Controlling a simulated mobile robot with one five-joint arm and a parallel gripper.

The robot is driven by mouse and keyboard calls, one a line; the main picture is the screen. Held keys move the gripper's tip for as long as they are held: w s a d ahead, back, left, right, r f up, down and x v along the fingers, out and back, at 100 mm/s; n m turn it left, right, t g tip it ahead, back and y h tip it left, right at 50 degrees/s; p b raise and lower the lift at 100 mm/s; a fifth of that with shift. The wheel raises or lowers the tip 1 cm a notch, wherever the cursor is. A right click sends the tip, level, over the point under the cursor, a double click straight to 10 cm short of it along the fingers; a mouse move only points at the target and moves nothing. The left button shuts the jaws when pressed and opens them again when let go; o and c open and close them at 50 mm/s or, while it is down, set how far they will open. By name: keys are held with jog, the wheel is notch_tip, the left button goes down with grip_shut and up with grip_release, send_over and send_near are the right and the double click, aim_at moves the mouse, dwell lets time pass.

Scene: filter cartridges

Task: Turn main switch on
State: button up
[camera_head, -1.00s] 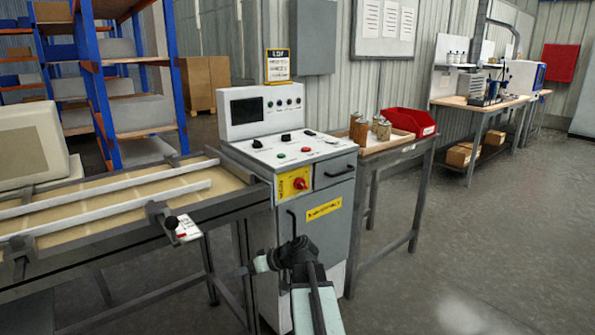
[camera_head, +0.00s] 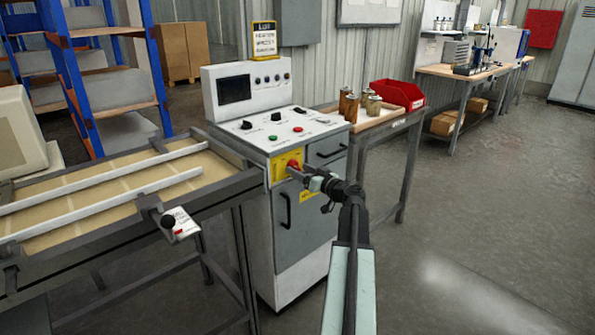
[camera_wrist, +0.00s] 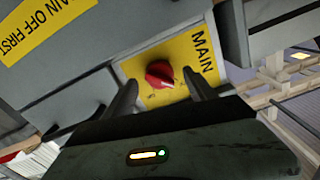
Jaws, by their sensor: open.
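The main switch is a red rotary knob (camera_head: 293,167) on a yellow plate (camera_head: 279,170) on the front of the grey and white control cabinet (camera_head: 290,231). In the wrist view the red knob (camera_wrist: 160,74) shows a white mark and sits on the yellow plate (camera_wrist: 196,46) lettered MAIN. My gripper (camera_head: 306,174) is in front of the plate, pointing at the knob. In the wrist view my gripper's two fingers (camera_wrist: 158,92) are apart, one on each side of the knob, with nothing held. I cannot tell whether they touch the knob.
The cabinet top has several knobs and buttons (camera_head: 273,138). A drawer (camera_head: 327,149) is right of the plate, and a door handle (camera_head: 286,210) below. A conveyor table (camera_head: 110,215) adjoins on the left; a side table (camera_head: 385,126) with cartridges and a red bin stands right. Floor at right is clear.

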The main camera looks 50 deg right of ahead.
jog(key=shift+w+d, duration=0.1)
jog(key=shift+w, duration=0.45)
